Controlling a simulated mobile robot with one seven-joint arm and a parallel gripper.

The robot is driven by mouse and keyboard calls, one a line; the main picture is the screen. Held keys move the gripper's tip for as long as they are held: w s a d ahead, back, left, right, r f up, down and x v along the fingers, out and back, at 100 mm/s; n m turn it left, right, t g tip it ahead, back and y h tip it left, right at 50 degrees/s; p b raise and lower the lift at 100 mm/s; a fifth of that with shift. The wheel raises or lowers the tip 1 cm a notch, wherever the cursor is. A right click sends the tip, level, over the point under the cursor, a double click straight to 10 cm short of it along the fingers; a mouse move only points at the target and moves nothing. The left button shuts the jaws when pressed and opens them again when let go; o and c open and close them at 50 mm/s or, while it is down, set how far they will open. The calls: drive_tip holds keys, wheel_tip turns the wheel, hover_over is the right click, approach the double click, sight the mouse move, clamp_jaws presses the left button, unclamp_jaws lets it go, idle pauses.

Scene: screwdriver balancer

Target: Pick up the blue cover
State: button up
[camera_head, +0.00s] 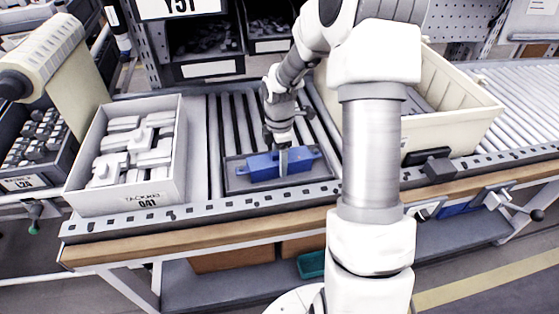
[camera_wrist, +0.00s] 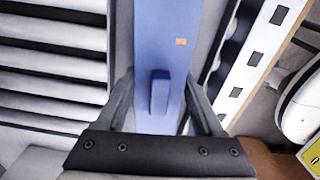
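The blue cover (camera_head: 277,166) is a long blue block lying in a shallow dark tray (camera_head: 235,186) on the roller conveyor. My gripper (camera_head: 284,158) points down at the cover's middle. In the wrist view the blue cover (camera_wrist: 168,40) runs up between the two fingers of my gripper (camera_wrist: 161,82), with a raised blue rib and a small orange mark on it. One finger is on each side, very close to its edges. Whether both fingers press on it cannot be seen. The cover appears to rest in the tray.
A grey bin of white parts (camera_head: 128,192) stands left of the tray. A large cream crate (camera_head: 455,118) stands to the right, partly behind my arm. Dark shelf bins (camera_head: 207,68) are at the back. The wooden conveyor edge (camera_head: 200,237) runs along the front.

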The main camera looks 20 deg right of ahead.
sight(278, 153)
clamp_jaws()
wheel_tip(278, 153, up, 9)
drive_tip(key=p, duration=0.2)
drive_tip(key=shift+r+p, duration=0.2)
drive_tip(key=shift+p, duration=0.1)
drive_tip(key=shift+a+r, duration=0.15)
drive_tip(key=shift+r, duration=0.15)
drive_tip(key=a+m, duration=0.1)
drive_tip(key=m, duration=0.1)
drive_tip(key=a+m, duration=0.1)
drive_tip(key=m, duration=0.1)
drive_tip(key=shift+a+r, duration=0.2)
drive_tip(key=a+m, duration=0.1)
drive_tip(key=m, duration=0.2)
drive_tip(key=a+m, duration=0.1)
drive_tip(key=m, duration=0.1)
drive_tip(key=shift+s+a+r, duration=0.2)
drive_tip(key=shift+a, duration=0.1)
drive_tip(key=shift+s+a+r+m, duration=0.15)
drive_tip(key=shift+a+m, duration=0.5)
drive_tip(key=shift+m, duration=0.65)
drive_tip(key=shift+s+a+m, duration=0.2)
drive_tip(key=shift+a+m, duration=0.4)
drive_tip(key=shift+m, duration=0.7)
drive_tip(key=shift+s+a+r+m, duration=0.15)
drive_tip(key=shift+a+m, duration=0.5)
drive_tip(key=shift+m, duration=0.65)
